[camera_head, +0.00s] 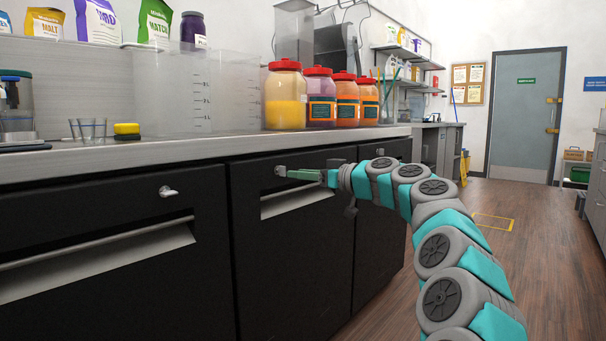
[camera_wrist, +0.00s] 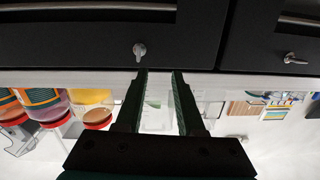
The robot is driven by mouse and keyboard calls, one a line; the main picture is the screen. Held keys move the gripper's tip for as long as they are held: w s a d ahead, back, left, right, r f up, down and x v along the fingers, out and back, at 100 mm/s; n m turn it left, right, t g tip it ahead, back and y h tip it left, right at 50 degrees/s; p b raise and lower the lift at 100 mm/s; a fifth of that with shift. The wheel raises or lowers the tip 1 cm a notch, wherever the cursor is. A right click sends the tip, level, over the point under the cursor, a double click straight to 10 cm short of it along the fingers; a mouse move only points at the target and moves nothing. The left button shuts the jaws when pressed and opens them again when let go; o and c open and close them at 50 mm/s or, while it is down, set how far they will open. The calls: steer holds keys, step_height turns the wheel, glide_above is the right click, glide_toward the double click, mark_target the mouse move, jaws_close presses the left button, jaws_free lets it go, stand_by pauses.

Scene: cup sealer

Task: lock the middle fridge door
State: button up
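The middle fridge door (camera_head: 290,250) is black and looks closed, with a slanted silver handle recess near its top. Its small silver lock knob (camera_head: 280,171) is above the recess, and it also shows in the wrist view (camera_wrist: 139,50). My gripper (camera_head: 291,174) has green fingers pointing at the door front, their tips close to the knob. In the wrist view my gripper (camera_wrist: 160,74) is open with an empty gap. The knob lies just beyond the left fingertip, not between the fingers; I cannot tell whether they touch.
The left fridge door (camera_head: 110,270) has its own lock knob (camera_head: 167,191). The counter (camera_head: 190,148) overhangs the doors just above my gripper. On it stand lidded jars (camera_head: 285,100), a clear container (camera_head: 200,95) and a yellow sponge (camera_head: 127,131). The wooden floor (camera_head: 530,240) at right is clear.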

mark_target(282, 171)
steer(key=shift+t, duration=0.3)
steer(key=shift+w+a+p, duration=0.35)
steer(key=shift+w+a, duration=0.35)
steer(key=shift+w, duration=0.55)
steer(key=shift+w+a+p, duration=0.3)
steer(key=shift+w+a, duration=0.4)
steer(key=shift+w, duration=0.55)
steer(key=shift+w+a+p, duration=0.35)
steer(key=shift+w+a, duration=0.35)
steer(key=shift+w, duration=0.55)
steer(key=shift+c, duration=0.3)
jaws_close()
